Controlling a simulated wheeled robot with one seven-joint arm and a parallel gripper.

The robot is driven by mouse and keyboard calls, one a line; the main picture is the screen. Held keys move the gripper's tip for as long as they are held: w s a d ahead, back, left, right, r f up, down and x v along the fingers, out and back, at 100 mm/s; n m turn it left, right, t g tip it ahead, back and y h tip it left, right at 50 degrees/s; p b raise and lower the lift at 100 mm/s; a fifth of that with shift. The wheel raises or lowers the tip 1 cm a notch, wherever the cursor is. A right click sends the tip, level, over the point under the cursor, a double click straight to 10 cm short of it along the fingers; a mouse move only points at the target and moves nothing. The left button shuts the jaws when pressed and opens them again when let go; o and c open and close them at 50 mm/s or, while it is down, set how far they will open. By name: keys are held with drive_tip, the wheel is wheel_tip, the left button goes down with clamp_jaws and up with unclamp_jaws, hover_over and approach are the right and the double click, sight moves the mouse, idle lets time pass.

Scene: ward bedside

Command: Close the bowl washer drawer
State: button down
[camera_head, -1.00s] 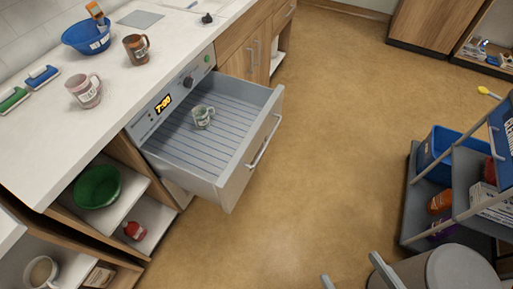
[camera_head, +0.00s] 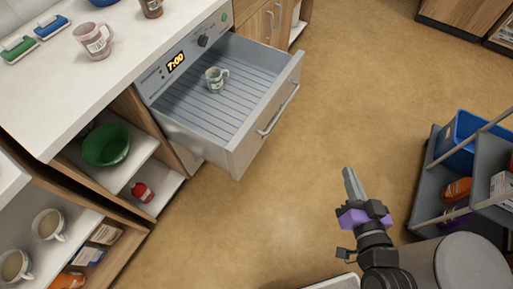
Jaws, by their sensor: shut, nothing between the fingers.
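The bowl washer drawer (camera_head: 243,148) is pulled well out from under the counter. Its front carries a silver bar handle (camera_head: 278,110). A pale green and white mug (camera_head: 216,79) stands on the ribbed drawer floor, toward the back. My gripper (camera_head: 349,174) is shut and empty. It is over the floor at the lower right, apart from the drawer front and handle.
A grey trolley (camera_head: 430,180) with a blue bin (camera_head: 462,140) stands at the right. Open shelves at the left hold a green bowl (camera_head: 106,145) and mugs. A pink mug (camera_head: 92,41) stands on the counter. Floor between drawer and trolley is clear.

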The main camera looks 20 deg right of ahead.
drive_tip(key=w+d+f+m+g+y+b, duration=0.1)
drive_tip(key=w+d+f+m+y+b, duration=0.15)
drive_tip(key=w+f, duration=0.6)
drive_tip(key=g+y, duration=0.3)
drive_tip(key=y, duration=0.8)
approach(246, 143)
drive_tip(key=x, duration=0.5)
drive_tip(key=shift+a, duration=0.2)
drive_tip(key=shift+w+a, duration=0.4)
drive_tip(key=shift+w, duration=0.05)
